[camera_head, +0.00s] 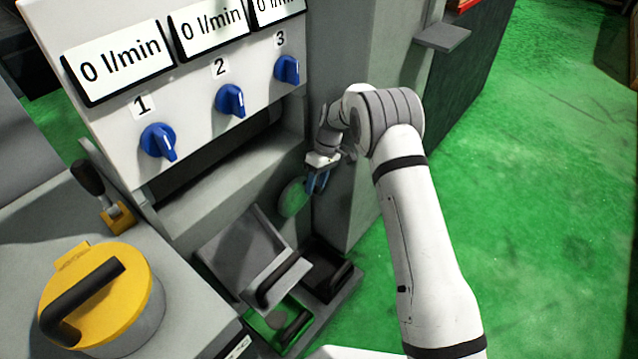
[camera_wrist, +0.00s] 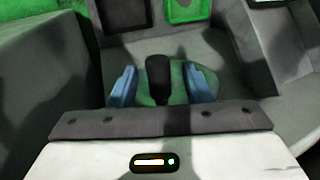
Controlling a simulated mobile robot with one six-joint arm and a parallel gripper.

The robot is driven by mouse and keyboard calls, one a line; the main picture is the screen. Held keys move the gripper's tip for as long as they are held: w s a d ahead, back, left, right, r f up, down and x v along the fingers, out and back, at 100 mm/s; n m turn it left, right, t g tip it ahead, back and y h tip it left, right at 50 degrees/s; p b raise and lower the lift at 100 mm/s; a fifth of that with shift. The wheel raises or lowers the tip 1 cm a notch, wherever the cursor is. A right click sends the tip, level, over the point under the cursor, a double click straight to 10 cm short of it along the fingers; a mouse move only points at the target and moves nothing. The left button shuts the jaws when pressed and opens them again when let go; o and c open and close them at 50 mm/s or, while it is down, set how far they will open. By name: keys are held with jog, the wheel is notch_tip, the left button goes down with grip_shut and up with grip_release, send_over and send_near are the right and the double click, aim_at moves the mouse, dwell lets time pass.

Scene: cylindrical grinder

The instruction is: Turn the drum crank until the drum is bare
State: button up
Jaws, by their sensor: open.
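My gripper (camera_head: 318,180) is low in front of the grey machine, close to a green disc (camera_head: 293,198). In the wrist view its two blue fingers (camera_wrist: 162,86) are apart, one on each side of a black upright handle (camera_wrist: 158,78). A gap shows between each finger and the handle. The green disc (camera_wrist: 180,88) shows behind the handle; the two look like the drum crank, though the joint between them is hidden. A dark rounded surface shows in the shadowed recess below the knob panel; I cannot tell whether it is the drum or whether it is bare.
Three blue knobs (camera_head: 231,101) sit under displays reading 0 l/min. A grey bin (camera_head: 240,250) with a black handle stands below the disc, beside dark and green bins. A yellow-lidded pot (camera_head: 95,290) stands at left. Green floor at right is open.

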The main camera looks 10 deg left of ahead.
notch_tip(320, 180, up, 9)
jog(key=shift+f+p, duration=0.2)
jog(key=shift+p, duration=0.85)
jog(key=shift+r, duration=0.7)
